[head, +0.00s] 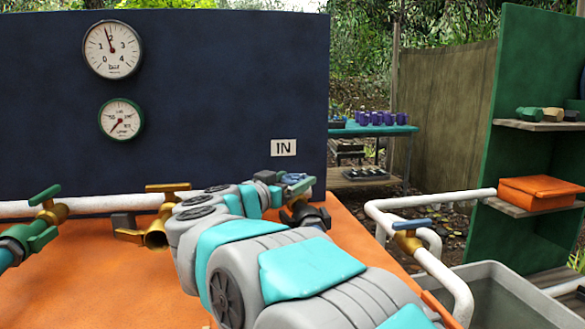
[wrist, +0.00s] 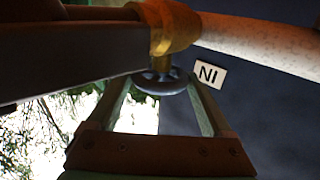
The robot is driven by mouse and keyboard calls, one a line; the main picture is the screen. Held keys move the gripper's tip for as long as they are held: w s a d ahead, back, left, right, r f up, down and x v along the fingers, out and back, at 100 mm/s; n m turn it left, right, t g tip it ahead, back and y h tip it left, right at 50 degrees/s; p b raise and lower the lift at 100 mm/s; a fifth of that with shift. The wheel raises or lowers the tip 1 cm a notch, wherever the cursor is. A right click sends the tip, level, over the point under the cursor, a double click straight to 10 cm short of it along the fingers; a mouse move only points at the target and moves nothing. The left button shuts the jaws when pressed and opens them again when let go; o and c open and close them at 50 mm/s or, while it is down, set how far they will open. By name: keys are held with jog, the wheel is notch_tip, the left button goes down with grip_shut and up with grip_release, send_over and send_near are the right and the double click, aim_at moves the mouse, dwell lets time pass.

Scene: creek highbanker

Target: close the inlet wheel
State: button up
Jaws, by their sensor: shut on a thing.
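The inlet wheel is a small blue-grey handwheel (wrist: 160,84) under a brass valve body (wrist: 172,26) in the wrist view. My gripper (wrist: 157,88) has one finger on each side of the wheel and is shut on its rim. In the head view my arm reaches across the orange deck to the wheel, just below the IN sign (head: 283,147). My gripper (head: 290,182) and arm hide much of the wheel and valve there. I cannot tell how far the wheel is turned.
A brass tap (head: 154,217) and a green-handled valve (head: 43,220) stand on the orange deck (head: 95,285) at left. Two gauges (head: 112,50) hang on the dark blue panel (head: 215,70). A blue-lever valve (head: 411,226) and a grey tub (head: 500,280) are at right.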

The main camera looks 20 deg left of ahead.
aim_at(285, 181)
jog(key=h+p, duration=0.1)
jog(key=p, duration=0.1)
jog(key=m+p, duration=0.1)
jog(key=shift+a+r+g+h+p, duration=0.2)
jog(key=shift+r+g+h+p, duration=0.1)
jog(key=shift+r+h+p, duration=0.1)
jog(key=shift+f+m+h+p, duration=0.15)
jog(key=shift+m+h+p, duration=0.25)
jog(key=shift+h+p, duration=0.15)
jog(key=shift+f, duration=0.1)
jog(key=o, duration=1.1)
jog(key=shift+f, duration=0.1)
jog(key=shift+o, duration=0.2)
jog(key=shift+v, duration=3.85)
